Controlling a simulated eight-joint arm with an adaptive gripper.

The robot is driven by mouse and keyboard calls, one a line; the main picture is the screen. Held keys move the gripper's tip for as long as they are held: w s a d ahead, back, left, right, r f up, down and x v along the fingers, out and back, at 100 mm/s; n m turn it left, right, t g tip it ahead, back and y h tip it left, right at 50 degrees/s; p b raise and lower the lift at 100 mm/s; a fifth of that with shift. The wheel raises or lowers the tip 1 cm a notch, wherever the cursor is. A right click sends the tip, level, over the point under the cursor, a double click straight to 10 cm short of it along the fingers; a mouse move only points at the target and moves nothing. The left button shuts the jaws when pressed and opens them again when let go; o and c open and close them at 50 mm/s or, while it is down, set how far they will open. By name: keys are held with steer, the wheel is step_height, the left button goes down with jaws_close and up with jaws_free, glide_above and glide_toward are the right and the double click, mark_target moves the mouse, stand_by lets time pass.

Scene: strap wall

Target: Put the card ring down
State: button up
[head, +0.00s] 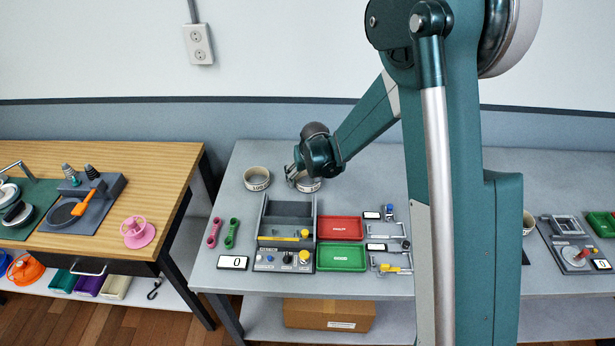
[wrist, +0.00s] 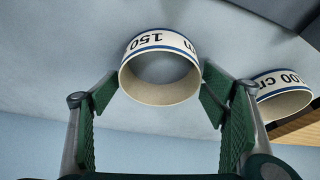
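A cream card ring with blue edge bands and "150" printed on it (wrist: 160,92) is between the two green finger pads of my gripper (wrist: 160,72) in the wrist view. Both fingertips bend inward and meet its sides. In the head view, my gripper (head: 292,174) is over the back of the grey table, with this ring (head: 309,186) just below and partly covered by it. I cannot tell whether the ring touches the tabletop. A second ring, marked "100 cm" (wrist: 283,98), is at the right of the wrist view; in the head view a like ring (head: 257,179) stands to the left.
A grey open bin (head: 288,212) stands in front of the rings, with a red tray (head: 340,228) and a green tray (head: 342,258) to its right. The tabletop (head: 362,178) right of the held ring is clear.

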steer(key=shift+r, duration=0.1)
steer(key=p+v, duration=0.1)
steer(key=v, duration=1.1)
stand_by(0.5)
steer(key=shift+s, duration=0.1)
stand_by(0.5)
